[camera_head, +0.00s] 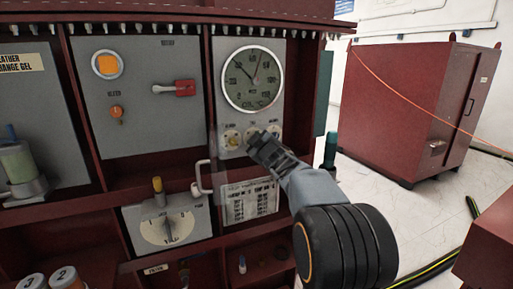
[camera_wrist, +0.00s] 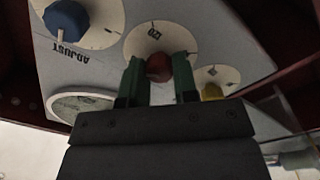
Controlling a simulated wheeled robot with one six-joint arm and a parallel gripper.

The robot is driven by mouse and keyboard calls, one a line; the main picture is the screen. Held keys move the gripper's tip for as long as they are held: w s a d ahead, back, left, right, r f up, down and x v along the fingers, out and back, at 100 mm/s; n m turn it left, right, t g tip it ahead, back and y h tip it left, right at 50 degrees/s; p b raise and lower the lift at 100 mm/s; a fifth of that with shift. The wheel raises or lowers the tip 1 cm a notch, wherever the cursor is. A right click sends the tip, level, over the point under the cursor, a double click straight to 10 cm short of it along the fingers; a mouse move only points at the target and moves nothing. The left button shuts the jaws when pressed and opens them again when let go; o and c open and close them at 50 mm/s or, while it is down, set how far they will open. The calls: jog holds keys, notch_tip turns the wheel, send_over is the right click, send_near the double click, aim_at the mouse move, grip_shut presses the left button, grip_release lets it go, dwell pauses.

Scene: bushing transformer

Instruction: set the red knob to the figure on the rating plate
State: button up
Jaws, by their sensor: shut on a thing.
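The red knob (camera_wrist: 159,67) sits on a white round dial (camera_wrist: 150,38) in the wrist view. My gripper (camera_wrist: 158,80) is shut on it, with one green finger on each side. A small dark figure shows on the dial, upside down and too small to read surely. In the head view my gripper (camera_head: 257,144) reaches the middle dial under the round gauge (camera_head: 252,97) and hides the red knob. The rating plate (camera_head: 250,203) is a white sheet of dark print below. Its text is too small to read, and a clear cover seems to lie over part of it.
A blue knob (camera_wrist: 67,20) marked ADJUST and a yellow knob (camera_wrist: 211,92) flank the red one closely. A white handle (camera_head: 202,178) stands out left of the plate. A red switch (camera_head: 184,88) is further left.

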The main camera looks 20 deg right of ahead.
jog(key=n+y+b, duration=0.1)
jog(key=n+b, duration=0.4)
jog(key=n, duration=0.7)
jog(key=shift+n, duration=0.3)
dwell(0.4)
jog(key=o, duration=0.9)
jog(key=s, duration=1.4)
jog(key=shift+d+f, duration=0.1)
jog(key=shift+f, duration=0.2)
jog(key=shift+r, duration=0.1)
